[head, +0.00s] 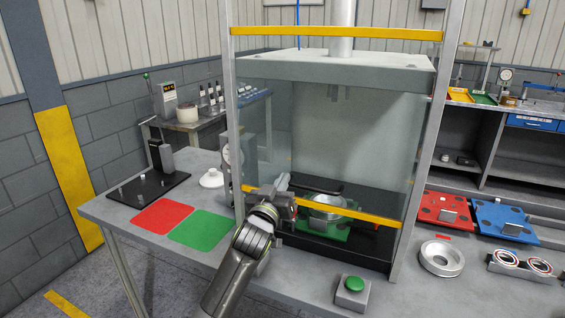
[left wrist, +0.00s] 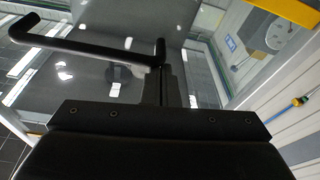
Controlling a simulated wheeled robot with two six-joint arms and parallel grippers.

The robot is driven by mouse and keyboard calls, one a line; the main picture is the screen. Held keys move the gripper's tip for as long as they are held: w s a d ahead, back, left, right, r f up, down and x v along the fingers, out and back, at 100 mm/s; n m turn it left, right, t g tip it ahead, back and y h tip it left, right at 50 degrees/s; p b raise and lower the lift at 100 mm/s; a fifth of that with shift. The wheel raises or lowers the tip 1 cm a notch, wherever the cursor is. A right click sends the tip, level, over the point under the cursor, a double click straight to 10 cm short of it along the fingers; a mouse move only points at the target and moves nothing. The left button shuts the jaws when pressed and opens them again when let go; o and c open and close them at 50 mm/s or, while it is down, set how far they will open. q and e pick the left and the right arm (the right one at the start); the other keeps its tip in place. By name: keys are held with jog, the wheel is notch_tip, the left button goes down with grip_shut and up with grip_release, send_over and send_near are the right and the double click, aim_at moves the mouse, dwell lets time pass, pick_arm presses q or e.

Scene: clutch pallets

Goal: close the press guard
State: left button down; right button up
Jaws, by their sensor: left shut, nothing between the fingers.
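The press guard is a clear pane with a yellow upper bar (head: 330,33) and a yellow lower bar (head: 345,211). Its lower bar hangs above the black press base (head: 345,247), with a gap below it. A black handle (head: 318,185) shows near the lower bar; it also shows in the left wrist view (left wrist: 85,47). My left gripper (head: 281,186) is shut and empty at the left part of the lower bar. In the left wrist view its fingers (left wrist: 164,80) are close to one end of the handle; contact cannot be told. My right gripper is not in view.
A green pallet with a metal ring part (head: 328,203) sits inside the press. A green button box (head: 352,290) stands on the bench in front. A loose metal ring (head: 441,258) and red and blue pallets (head: 507,222) lie at right. Red and green mats (head: 201,230) lie flat at left.

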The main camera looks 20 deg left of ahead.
pick_arm(q)
notch_tip(320, 180, down, 14)
jog(key=b, duration=0.9)
jog(key=shift+r, duration=0.25)
jog(key=shift+f, duration=0.1)
